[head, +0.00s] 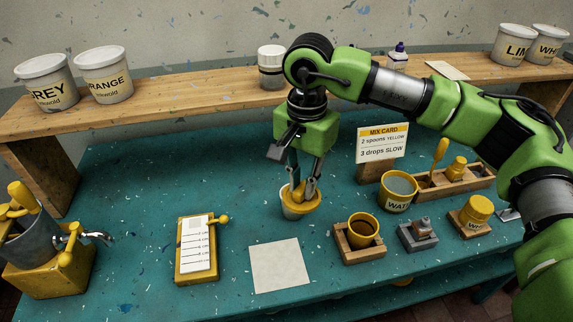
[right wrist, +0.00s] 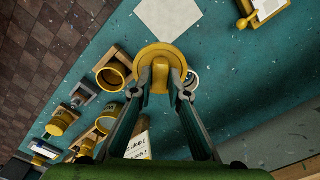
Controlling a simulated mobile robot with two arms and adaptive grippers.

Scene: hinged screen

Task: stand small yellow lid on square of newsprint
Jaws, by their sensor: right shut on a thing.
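The small yellow lid (head: 304,204) is round with a raised grip and is held in my right gripper (head: 302,188). The lid (right wrist: 160,50) also shows in the right wrist view, between the fingertips. Behind it is a small white pot (head: 290,213), partly hidden; whether the lid touches it I cannot tell. The square of newsprint (head: 279,265) lies flat and bare on the teal bench, nearer the front than the lid. It shows at the top of the right wrist view (right wrist: 174,18). My left gripper is out of view.
A yellow-framed card (head: 197,248) lies left of the newsprint. A wooden holder with a yellow cup (head: 361,232), a grey block (head: 417,236) and a yellow water pot (head: 397,191) stand to the right. A yellow-based crank device (head: 50,268) is far left. Bench around the newsprint is clear.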

